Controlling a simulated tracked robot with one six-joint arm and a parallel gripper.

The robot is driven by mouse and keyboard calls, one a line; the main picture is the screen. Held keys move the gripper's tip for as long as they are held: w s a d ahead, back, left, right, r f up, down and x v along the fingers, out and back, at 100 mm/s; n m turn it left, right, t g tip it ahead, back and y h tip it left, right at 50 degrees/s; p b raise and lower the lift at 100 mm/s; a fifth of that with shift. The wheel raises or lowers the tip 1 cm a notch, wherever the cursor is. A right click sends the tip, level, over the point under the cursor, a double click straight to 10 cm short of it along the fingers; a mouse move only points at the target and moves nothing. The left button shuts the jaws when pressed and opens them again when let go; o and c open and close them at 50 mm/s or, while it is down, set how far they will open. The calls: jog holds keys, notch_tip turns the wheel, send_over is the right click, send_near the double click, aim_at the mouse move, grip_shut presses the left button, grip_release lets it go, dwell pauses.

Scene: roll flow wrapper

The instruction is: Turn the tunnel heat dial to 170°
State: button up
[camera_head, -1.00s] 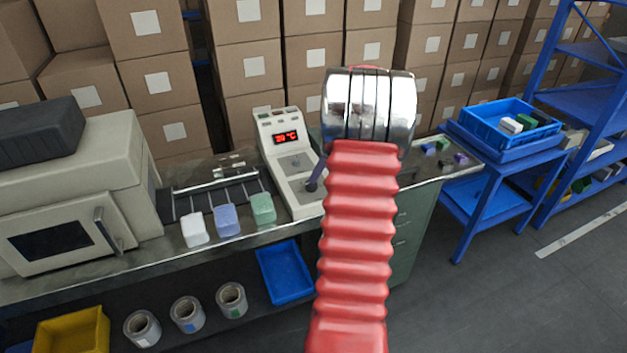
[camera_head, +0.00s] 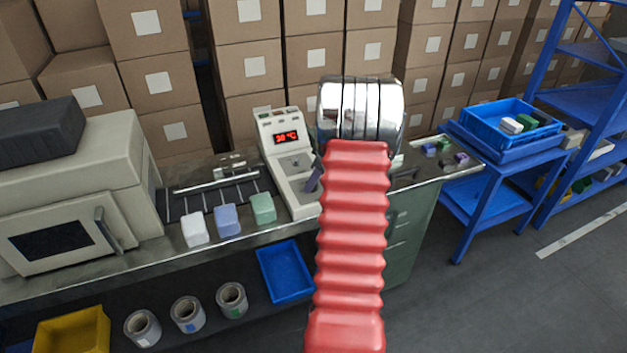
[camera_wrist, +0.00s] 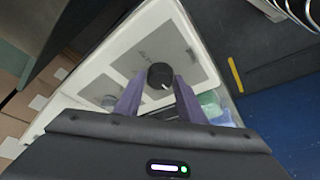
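The control box (camera_head: 297,207) is pale, with a red lit display (camera_head: 286,138) that seems to read about 30 °C. In the wrist view, a black round dial (camera_wrist: 160,75) with a white pointer mark sits on a grey panel of the box. My gripper (camera_wrist: 159,88) is open. Its two purple fingers stand to either side of the dial, with visible gaps; whether the tips are level with it I cannot tell. In the head view one purple finger shows over the box, and the dial is not clearly visible there.
White, blue and green blocks (camera_head: 228,220) stand left of the box on the bench. A pale machine (camera_head: 75,190) fills the far left. Stacked cartons (camera_head: 245,65) stand behind.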

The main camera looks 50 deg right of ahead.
jog(key=c, duration=0.6)
jog(key=shift+c, duration=0.2)
